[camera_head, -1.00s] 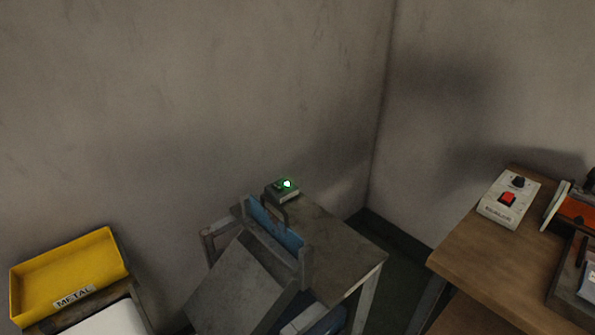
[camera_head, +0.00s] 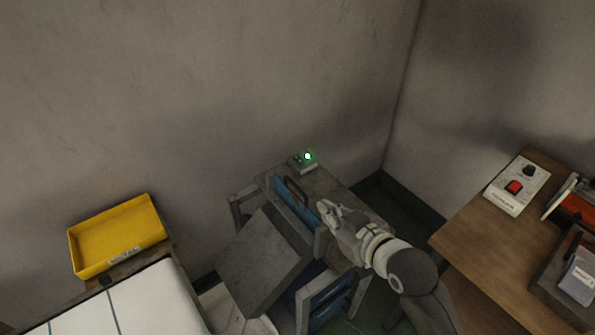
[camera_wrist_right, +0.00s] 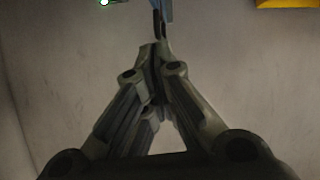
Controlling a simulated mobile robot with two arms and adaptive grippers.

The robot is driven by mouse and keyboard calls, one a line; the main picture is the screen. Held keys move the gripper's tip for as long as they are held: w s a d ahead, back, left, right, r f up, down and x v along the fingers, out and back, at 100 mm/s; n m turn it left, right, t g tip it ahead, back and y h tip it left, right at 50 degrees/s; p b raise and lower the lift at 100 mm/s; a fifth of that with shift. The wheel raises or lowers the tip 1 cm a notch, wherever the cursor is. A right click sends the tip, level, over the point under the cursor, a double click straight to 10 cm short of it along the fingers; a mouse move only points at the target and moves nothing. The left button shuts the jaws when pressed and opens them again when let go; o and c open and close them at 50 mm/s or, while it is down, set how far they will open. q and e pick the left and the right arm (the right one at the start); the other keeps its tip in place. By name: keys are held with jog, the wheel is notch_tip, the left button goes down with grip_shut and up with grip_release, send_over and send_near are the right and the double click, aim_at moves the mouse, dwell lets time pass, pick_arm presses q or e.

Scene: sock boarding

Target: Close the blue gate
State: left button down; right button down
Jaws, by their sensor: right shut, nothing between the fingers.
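The blue gate (camera_head: 285,194) is a blue panel between grey posts on the small grey stand, with a dark handle (camera_head: 297,187) on its face. My right gripper (camera_head: 322,208) is shut and empty, just to the right of the gate near its front post. In the right wrist view the gripper (camera_wrist_right: 157,48) shows closed fingers, with a strip of the blue gate (camera_wrist_right: 163,8) just beyond the tips. I cannot tell whether the fingertips touch the gate. My left gripper is out of view.
A grey sloping plate (camera_head: 262,255) leans in front of the gate. A small box with a green light (camera_head: 305,160) sits behind it. A yellow tray (camera_head: 117,237) stands left; a wooden table (camera_head: 490,243) with a red-switch box (camera_head: 517,185) stands right.

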notch_tip(320, 180, up, 5)
jog(key=w+a+n+t+y, duration=0.1)
jog(key=w+a+y, duration=0.1)
jog(key=p, duration=0.3)
send_over(295, 200)
jog(key=s, duration=0.2)
notch_tip(295, 200, down, 6)
jog(key=shift+d, duration=0.35)
jog(key=shift+w+f, duration=0.1)
notch_tip(295, 200, down, 7)
jog(key=b, duration=0.4)
